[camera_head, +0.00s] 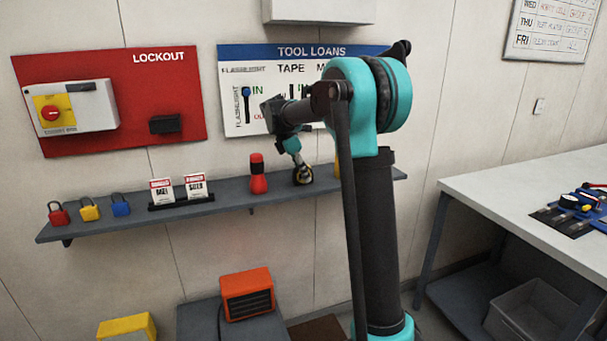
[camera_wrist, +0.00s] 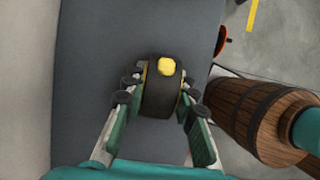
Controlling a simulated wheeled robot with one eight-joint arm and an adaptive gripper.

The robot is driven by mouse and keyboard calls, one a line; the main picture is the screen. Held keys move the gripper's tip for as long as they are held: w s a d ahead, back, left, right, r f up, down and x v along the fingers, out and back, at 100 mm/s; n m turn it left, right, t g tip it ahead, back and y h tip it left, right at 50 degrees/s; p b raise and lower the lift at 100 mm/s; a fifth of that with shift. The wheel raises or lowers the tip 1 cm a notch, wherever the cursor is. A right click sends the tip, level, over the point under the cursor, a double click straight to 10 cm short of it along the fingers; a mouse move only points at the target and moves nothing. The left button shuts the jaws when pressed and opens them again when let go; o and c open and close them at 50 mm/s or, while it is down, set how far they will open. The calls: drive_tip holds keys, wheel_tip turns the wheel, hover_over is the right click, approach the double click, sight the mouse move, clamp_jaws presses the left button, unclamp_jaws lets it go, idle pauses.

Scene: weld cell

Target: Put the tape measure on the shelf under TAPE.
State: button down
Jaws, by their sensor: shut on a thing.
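The tape measure, dark with a yellow button, sits between my gripper's fingers in the wrist view (camera_wrist: 160,92). In the head view the tape measure (camera_head: 303,176) is at the grey shelf (camera_head: 220,196), right of the red flashlight (camera_head: 258,178). My gripper (camera_head: 299,164) points down and is shut on it; it also shows in the wrist view (camera_wrist: 158,90). The TAPE heading (camera_head: 291,69) on the tool loans board (camera_head: 250,52) is above, roughly in line with it. I cannot tell whether the tape measure touches the shelf or hangs just above it.
Several padlocks (camera_head: 90,209) and a stand of danger tags (camera_head: 180,193) occupy the shelf's left part. A yellow item (camera_head: 337,168) is partly hidden behind my arm. An orange heater (camera_head: 247,293) stands below. A white table (camera_head: 530,190) is at right.

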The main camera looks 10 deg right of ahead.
drive_tip(key=shift+f, duration=0.15)
drive_tip(key=c, duration=1.2)
unclamp_jaws()
drive_tip(key=v, duration=1.2)
